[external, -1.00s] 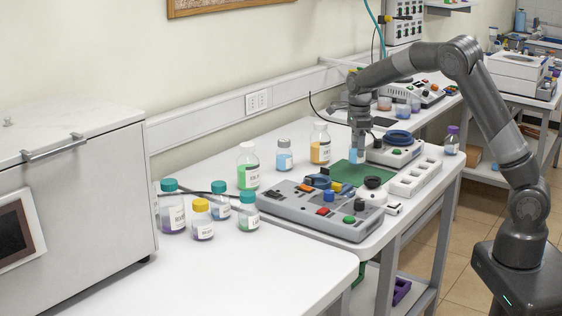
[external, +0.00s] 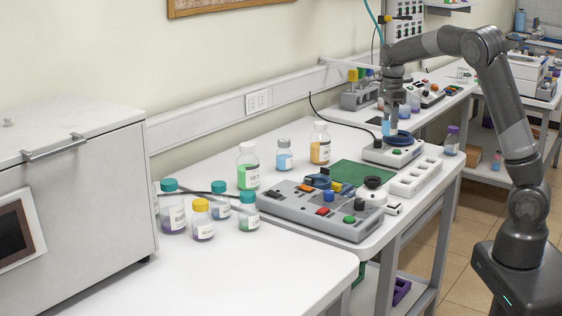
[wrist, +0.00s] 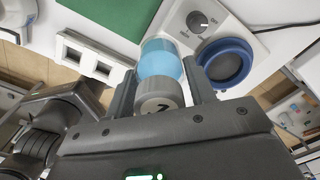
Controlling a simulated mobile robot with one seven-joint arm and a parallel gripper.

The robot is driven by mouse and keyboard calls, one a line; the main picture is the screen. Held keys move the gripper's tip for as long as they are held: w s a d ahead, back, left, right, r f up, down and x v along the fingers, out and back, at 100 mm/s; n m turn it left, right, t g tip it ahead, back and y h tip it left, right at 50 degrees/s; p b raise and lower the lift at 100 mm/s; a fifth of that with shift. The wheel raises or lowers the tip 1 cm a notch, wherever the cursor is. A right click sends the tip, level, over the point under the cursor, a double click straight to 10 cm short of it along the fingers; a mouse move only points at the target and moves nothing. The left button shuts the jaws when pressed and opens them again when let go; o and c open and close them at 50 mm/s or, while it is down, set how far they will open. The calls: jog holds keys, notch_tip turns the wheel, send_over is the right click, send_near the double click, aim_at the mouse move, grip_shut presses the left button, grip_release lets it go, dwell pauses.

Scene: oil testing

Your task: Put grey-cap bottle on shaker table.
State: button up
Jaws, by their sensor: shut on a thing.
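My gripper (external: 391,108) is shut on a grey-cap bottle (external: 387,128) with light blue liquid. In the wrist view the grey cap (wrist: 158,98) is between the fingers and the blue body (wrist: 160,62) extends beyond them. The shaker table (external: 392,154) is a white unit with a dial and a round blue-rimmed platform (external: 401,139). The bottle is just left of the platform in the external view, over the unit. The wrist view also shows the blue platform (wrist: 227,64) to the right of the bottle, empty. Whether the bottle touches the unit cannot be told.
A similar blue bottle (external: 284,156) stands on the bench by an orange one (external: 320,144) and a green one (external: 248,168). A green mat (external: 361,174), a grey control panel (external: 310,214) and a white slotted block (external: 415,178) lie in front of the shaker.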

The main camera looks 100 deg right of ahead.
jog(key=w+a+n, duration=0.6)
jog(key=w+a, duration=0.3)
jog(key=w, duration=0.4)
jog(key=w+a+n, duration=0.6)
jog(key=w+a, duration=0.3)
jog(key=w, duration=0.4)
jog(key=w+a+n, duration=0.4)
jog(key=w+a, duration=0.1)
jog(key=a, duration=0.6)
jog(key=w+a+n, duration=0.4)
jog(key=w+a, duration=0.1)
jog(key=a, duration=0.5)
jog(key=shift+w+a+f, duration=1.1)
jog(key=shift+a+f, duration=0.7)
jog(key=shift+f, duration=0.05)
jog(key=shift+w+a+f, duration=1.05)
jog(key=shift+a+f, duration=0.7)
jog(key=shift+f, duration=0.15)
jog(key=shift+w+a+f, duration=1.1)
jog(key=shift+a+f, duration=0.7)
jog(key=shift+f, duration=0.05)
jog(key=o, duration=0.7)
jog(key=shift+f, duration=0.15)
jog(key=o, duration=0.4)
